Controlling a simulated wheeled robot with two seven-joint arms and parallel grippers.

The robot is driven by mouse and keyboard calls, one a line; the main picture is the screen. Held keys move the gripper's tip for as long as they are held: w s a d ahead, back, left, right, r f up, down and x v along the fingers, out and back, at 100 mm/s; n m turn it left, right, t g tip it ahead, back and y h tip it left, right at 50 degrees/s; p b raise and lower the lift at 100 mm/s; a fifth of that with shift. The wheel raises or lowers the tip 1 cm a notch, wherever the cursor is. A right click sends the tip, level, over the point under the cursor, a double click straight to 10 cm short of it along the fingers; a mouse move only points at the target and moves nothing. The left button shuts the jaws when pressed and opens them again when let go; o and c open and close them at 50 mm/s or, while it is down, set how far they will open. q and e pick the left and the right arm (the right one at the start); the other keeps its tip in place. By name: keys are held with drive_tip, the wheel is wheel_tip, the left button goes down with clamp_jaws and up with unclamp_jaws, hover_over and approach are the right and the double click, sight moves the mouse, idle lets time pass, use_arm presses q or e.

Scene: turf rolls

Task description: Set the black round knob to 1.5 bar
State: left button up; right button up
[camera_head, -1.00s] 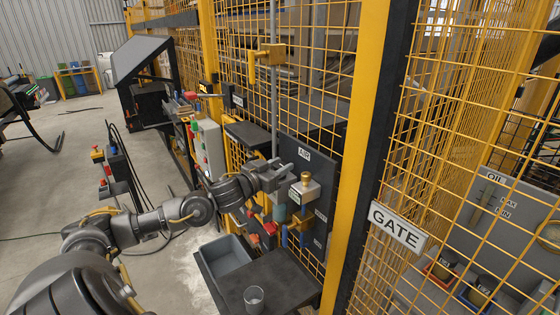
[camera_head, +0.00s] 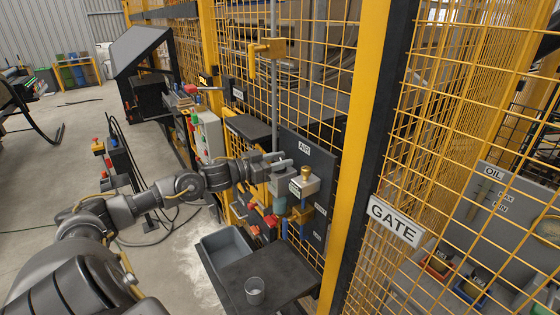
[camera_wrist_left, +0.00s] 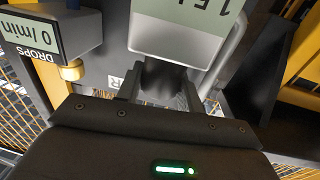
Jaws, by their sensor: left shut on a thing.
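The black round knob (camera_wrist_left: 162,82) shows in the left wrist view as a dark cylinder against a pale housing with a display (camera_wrist_left: 182,35). The display's text is inverted and cropped; it seems to include 1.5, but I cannot read it fully. My left gripper (camera_wrist_left: 160,92) has one finger on each side of the knob and is shut on it. In the head view, my left gripper (camera_head: 276,165) is at the AIR panel (camera_head: 309,160); the knob is hard to make out there. My right gripper is not in view.
A neighbouring unit with a brass top (camera_head: 306,174) stands close right of my gripper; its display reads 0 /min drops (camera_wrist_left: 35,35). Red and blue valve handles hang below. A grey bin (camera_head: 228,243) and a glass (camera_head: 255,290) are lower down. Yellow mesh fencing surrounds the panel.

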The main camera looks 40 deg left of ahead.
use_arm(q)
drive_tip(key=o, duration=0.7)
drive_tip(key=shift+s+a+f, duration=0.15)
drive_tip(key=shift+s+a, duration=0.05)
drive_tip(key=shift+s, duration=0.15)
drive_tip(key=v, duration=1)
drive_tip(key=shift+r, duration=0.2)
drive_tip(key=shift+b, duration=0.3)
